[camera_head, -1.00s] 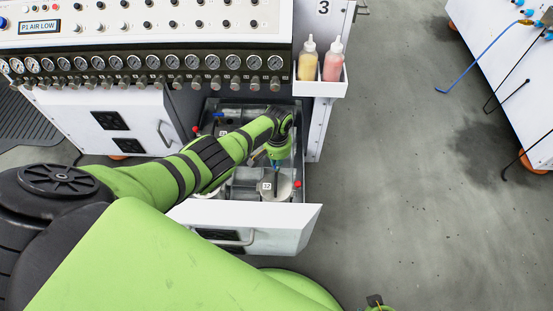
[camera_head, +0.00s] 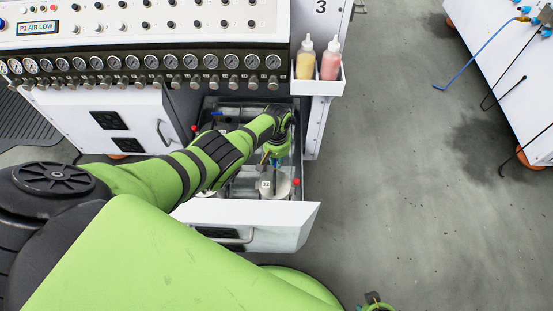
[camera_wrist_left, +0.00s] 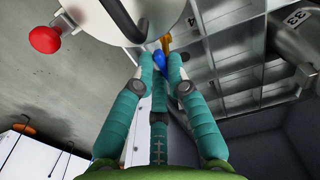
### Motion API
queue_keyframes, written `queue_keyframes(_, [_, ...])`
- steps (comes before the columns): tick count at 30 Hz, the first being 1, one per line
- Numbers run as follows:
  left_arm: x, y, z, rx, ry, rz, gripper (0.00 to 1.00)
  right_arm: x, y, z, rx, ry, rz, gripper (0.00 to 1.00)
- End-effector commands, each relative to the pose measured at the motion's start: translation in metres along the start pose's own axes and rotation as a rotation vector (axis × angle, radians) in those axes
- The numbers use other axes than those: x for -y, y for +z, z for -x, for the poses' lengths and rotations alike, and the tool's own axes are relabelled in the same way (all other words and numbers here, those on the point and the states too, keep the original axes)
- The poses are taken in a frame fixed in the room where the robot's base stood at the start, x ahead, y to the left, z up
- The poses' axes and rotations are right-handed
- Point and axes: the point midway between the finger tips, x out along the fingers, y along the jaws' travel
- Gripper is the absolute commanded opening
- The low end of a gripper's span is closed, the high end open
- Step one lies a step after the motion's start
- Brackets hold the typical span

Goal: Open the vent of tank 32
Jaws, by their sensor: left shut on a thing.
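Tank 32 (camera_head: 281,187) is a pale rounded tank in the open drawer, with a small label reading 32 on it. In the left wrist view a white tank end (camera_wrist_left: 160,12) with a dark curved handle fills the top. Just below it, a blue lever (camera_wrist_left: 161,64) sits beside a brass-coloured fitting (camera_wrist_left: 167,43). My left gripper (camera_head: 275,164) reaches down into the drawer above tank 32. Its teal fingers (camera_wrist_left: 160,72) are shut on the blue lever, which they partly hide. My right gripper's fingers do not show.
The drawer front (camera_head: 255,222) stands pulled out. A red knob (camera_wrist_left: 45,39) is left of the tank in the wrist view, and a tank marked 33 (camera_wrist_left: 290,40) is at right. Sauce-like bottles stand in a white holder (camera_head: 318,86).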

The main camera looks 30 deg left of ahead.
Motion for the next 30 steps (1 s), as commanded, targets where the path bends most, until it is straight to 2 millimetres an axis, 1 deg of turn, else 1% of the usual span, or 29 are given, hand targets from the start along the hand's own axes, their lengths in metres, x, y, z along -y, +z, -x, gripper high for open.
queue_keyframes(4, [-0.001, -0.001, 0.001, -0.003, 0.003, 0.0, 0.0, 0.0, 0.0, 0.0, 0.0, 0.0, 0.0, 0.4])
queue_keyframes(5, [-0.001, -0.001, 0.001, -0.003, 0.003, 0.0, 0.19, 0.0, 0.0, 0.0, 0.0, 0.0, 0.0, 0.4])
queue_keyframes(6, [-0.001, -0.001, 0.001, -0.003, 0.003, 0.0, 0.35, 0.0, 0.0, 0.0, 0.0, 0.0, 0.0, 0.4])
queue_keyframes(7, [-0.001, -0.001, 0.001, -0.003, 0.003, 0.0, 0.4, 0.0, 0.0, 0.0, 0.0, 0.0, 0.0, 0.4])
queue_keyframes(20, [-0.001, -0.001, 0.003, -0.003, 0.002, -0.002, 0.4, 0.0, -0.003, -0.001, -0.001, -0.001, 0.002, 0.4])
queue_keyframes(26, [0.0, -0.001, 0.015, -0.003, 0.003, -0.003, 0.4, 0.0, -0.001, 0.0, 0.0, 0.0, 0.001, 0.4])
queue_keyframes(30, [-0.001, -0.001, 0.031, -0.005, 0.004, -0.003, 0.4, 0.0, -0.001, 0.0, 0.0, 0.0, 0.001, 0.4])
